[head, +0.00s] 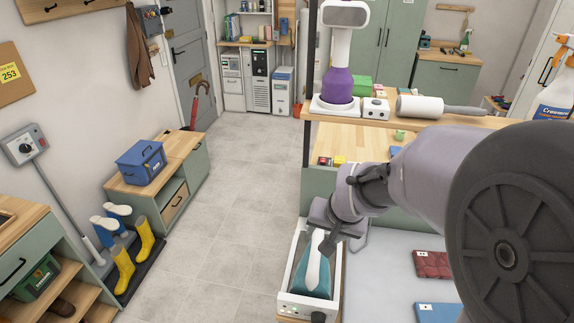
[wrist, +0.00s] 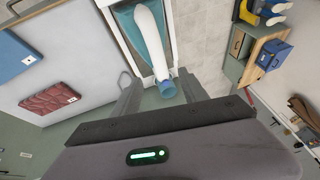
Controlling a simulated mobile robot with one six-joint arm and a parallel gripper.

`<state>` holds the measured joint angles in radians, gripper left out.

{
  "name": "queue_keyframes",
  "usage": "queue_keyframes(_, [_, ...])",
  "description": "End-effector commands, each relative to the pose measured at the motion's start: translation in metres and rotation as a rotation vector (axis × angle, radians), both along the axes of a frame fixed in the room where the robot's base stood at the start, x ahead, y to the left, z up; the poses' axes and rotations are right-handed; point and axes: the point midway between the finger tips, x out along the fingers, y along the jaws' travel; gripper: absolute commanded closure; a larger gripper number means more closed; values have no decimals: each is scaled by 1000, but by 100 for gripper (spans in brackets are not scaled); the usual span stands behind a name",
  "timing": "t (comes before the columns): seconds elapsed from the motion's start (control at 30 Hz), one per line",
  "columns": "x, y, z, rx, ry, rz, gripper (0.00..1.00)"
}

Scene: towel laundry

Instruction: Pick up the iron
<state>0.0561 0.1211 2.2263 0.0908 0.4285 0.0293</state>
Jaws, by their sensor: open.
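The iron (head: 316,275) has a teal body and a white handle. It lies in a white open holder (head: 285,285) at the bottom centre of the head view. In the wrist view the iron's white handle (wrist: 150,35) runs up from between my fingers, with a blue end near them. My gripper (head: 333,238) is open above the far end of the iron. Its two fingers stand apart on either side of the handle's blue end in the wrist view (wrist: 160,90). I cannot tell whether they touch it.
A pale worktop (head: 385,285) right of the holder carries a folded red towel (head: 432,265) and a blue one (head: 438,312). Behind my arm, a wooden shelf (head: 400,119) holds a purple-and-white appliance (head: 338,85) and a lint roller (head: 420,104). The tiled floor (head: 230,200) at left is clear.

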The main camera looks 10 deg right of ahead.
Motion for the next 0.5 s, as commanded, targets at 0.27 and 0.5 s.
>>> queue_keyframes(0.27, [25, 3, -56, 0, 2, 0, 49])
queue_keyframes(0.5, [44, 7, -94, 0, 2, -1, 49])
